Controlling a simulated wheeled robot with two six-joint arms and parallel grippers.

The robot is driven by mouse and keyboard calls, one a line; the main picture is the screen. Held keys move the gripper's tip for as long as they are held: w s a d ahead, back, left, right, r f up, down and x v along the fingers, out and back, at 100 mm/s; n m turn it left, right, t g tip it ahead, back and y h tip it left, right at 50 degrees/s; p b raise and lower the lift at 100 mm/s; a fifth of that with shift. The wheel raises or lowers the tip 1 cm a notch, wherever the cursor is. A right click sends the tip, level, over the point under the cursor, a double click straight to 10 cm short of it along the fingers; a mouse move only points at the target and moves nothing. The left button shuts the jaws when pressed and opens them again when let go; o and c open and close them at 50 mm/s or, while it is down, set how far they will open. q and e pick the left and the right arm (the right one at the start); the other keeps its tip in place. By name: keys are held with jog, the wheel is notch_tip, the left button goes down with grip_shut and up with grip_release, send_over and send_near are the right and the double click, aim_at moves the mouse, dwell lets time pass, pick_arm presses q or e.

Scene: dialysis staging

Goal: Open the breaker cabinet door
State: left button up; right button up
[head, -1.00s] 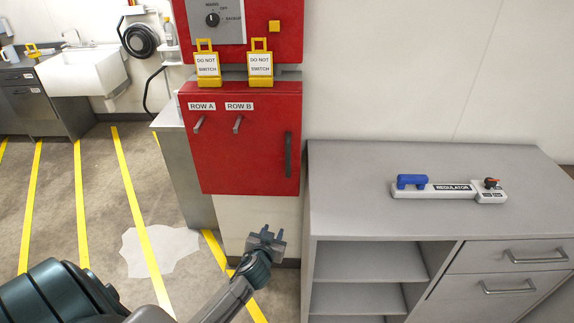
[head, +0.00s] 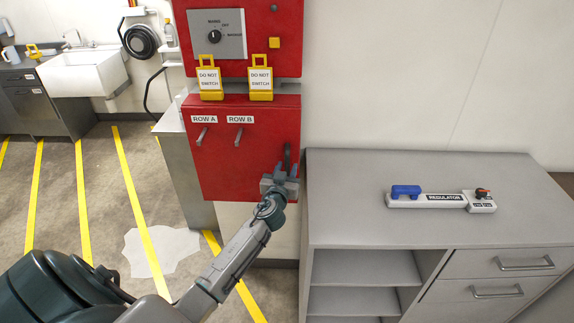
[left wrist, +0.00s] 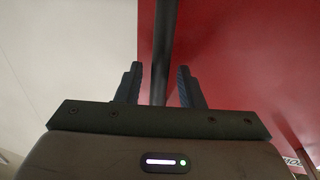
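The red breaker cabinet door (head: 228,160) is shut. It carries the labels ROW A and ROW B, each above a small grey lever, and a dark vertical handle (head: 287,157) near its right edge. My left gripper (head: 281,171) is at the lower end of that handle, fingers pointing up. In the left wrist view the open fingers (left wrist: 157,88) stand on either side of the dark handle bar (left wrist: 161,50), with gaps showing on both sides. The red door face (left wrist: 240,60) fills the right of that view. My right gripper is not in view.
Two yellow DO NOT SWITCH tags (head: 210,80) hang above the door, below a rotary switch (head: 214,36). Yellow floor stripes and a pale patch (head: 165,252) lie at left.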

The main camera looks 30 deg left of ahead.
pick_arm(q)
jog(key=shift+w+a, duration=0.15)
jog(key=shift+w, duration=0.4)
grip_shut()
jog(key=shift+s, duration=0.1)
